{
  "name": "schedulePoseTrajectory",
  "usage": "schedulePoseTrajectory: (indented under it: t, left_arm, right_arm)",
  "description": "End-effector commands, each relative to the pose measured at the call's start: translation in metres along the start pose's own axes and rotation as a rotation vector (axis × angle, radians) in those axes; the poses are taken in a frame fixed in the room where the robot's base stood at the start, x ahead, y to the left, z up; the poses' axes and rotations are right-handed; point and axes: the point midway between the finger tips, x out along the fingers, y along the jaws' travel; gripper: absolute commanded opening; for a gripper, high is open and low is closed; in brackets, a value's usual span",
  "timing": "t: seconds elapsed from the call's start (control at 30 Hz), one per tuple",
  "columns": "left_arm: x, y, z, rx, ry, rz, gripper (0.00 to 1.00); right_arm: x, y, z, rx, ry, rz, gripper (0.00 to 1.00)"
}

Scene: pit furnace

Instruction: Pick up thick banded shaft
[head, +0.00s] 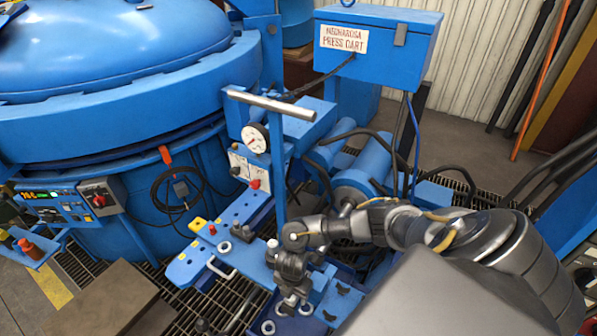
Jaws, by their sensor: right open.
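I cannot clearly pick out a thick banded shaft; a part of the bench is hidden behind my right gripper and wrist. My right gripper (287,303) points down over the low blue bench (240,222), close above its front part. Its jaws are open, and I see nothing surely held between them. A small upright piece with a pale top (272,244) stands just left of the gripper; I cannot tell whether it touches. Dark notched supports (346,288) sit on the bench right of the gripper. My left gripper is not in view.
A big blue furnace vessel (130,105) fills the left back. A blue post with a grey crossbar (270,104) and a gauge (255,138) rises behind the bench. A labelled blue box (380,45), cylinders and hoses stand behind my right arm. Grating (235,300) lies below.

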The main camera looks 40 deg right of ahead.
Motion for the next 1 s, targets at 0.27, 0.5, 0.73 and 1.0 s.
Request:
schedulePoseTrajectory:
  t: [0.27,0.5,0.73,1.0]
  left_arm:
    - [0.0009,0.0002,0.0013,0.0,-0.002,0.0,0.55]
    - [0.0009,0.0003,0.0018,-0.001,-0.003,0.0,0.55]
    - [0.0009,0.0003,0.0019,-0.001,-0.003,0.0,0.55]
    - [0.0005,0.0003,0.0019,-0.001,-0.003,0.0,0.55]
  right_arm:
    - [0.0054,0.0002,0.0001,-0.001,0.0,0.001,0.61]
    - [0.0052,0.0003,0.0001,-0.001,0.0,0.001,0.33]
    - [0.0051,0.0003,0.0001,-0.001,0.0,0.001,0.03]
    - [0.0038,0.0018,0.0004,0.0,-0.001,0.004,0.0]
